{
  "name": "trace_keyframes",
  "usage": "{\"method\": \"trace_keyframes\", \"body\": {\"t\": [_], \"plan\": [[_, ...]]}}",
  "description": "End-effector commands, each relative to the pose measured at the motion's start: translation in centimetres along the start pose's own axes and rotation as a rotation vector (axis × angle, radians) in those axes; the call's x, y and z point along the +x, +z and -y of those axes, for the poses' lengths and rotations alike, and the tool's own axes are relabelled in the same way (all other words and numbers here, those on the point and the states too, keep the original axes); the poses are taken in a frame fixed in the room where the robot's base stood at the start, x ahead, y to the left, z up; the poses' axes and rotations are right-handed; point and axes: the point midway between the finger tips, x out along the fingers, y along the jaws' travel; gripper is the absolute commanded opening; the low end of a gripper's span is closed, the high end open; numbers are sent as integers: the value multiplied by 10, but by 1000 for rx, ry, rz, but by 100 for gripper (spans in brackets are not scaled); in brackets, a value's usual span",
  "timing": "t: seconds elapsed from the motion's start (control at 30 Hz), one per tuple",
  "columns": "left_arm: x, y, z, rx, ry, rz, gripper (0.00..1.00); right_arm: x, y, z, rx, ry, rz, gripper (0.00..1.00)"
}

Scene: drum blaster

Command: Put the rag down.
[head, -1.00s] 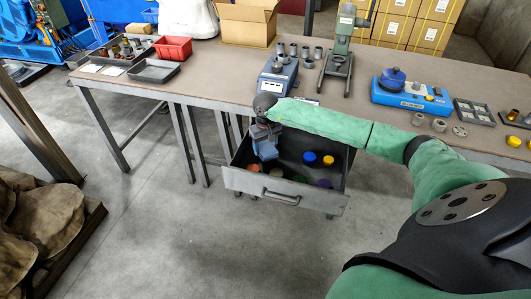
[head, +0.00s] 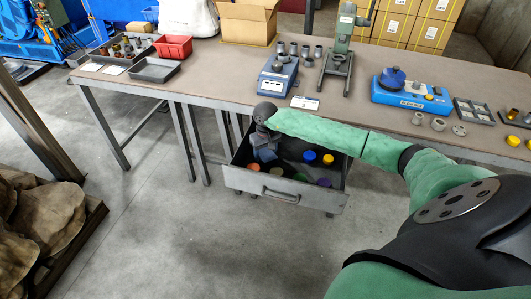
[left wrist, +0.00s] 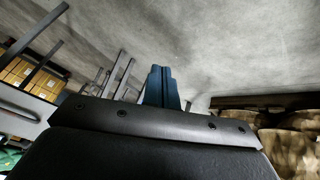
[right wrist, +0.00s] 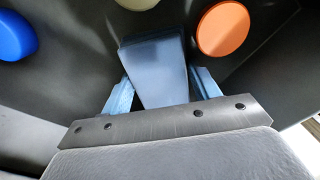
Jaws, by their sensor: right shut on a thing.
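My right gripper (head: 264,146) reaches down into the left part of the open drawer (head: 262,186) under the workbench. In the right wrist view its two light blue fingers (right wrist: 160,82) stand apart with a blue-grey, flat-faced piece, which I take for the rag (right wrist: 155,62), between them. The rag is within the drawer walls, above the dark floor; whether it touches the floor I cannot tell. In the head view the rag is mostly hidden by the gripper. My left gripper (left wrist: 161,72) has its dark blue fingers together, empty, above the grey floor.
Around the rag in the drawer lie an orange disc (right wrist: 223,29), a blue disc (right wrist: 14,36) and a pale disc (right wrist: 137,3). Yellow (head: 328,159) and purple (head: 323,182) discs lie to the right. The workbench (head: 215,76) edge is just behind the drawer.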

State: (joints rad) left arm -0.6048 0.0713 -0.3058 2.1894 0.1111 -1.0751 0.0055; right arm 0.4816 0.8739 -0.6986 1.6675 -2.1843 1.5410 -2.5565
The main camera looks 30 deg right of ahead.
Motion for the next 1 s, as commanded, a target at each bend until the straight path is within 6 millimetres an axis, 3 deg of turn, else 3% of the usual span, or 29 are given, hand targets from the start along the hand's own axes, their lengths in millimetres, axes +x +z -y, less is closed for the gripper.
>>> {"method": "trace_keyframes", "body": {"t": [0.13,0.17,0.23,0.27,0.67,0.8,1.0], "plan": [[6,5,1,-1,-1,4,0,1,0,0,0,0,0,40],[7,6,1,-1,-1,5,0,0,0,0,0,0,0,67],[9,7,2,-1,-1,8,0,0,0,0,0,0,0,80],[9,7,2,-1,-1,8,0,0,0,0,0,0,0,83],[2,2,1,0,-1,9,0,-2,0,0,0,0,0,83],[-6,-6,0,2,0,-10,0,-17,-1,-1,-1,2,-4,83],[31,14,7,-2,-6,-24,0,-56,-1,-1,0,2,-4,83]]}}
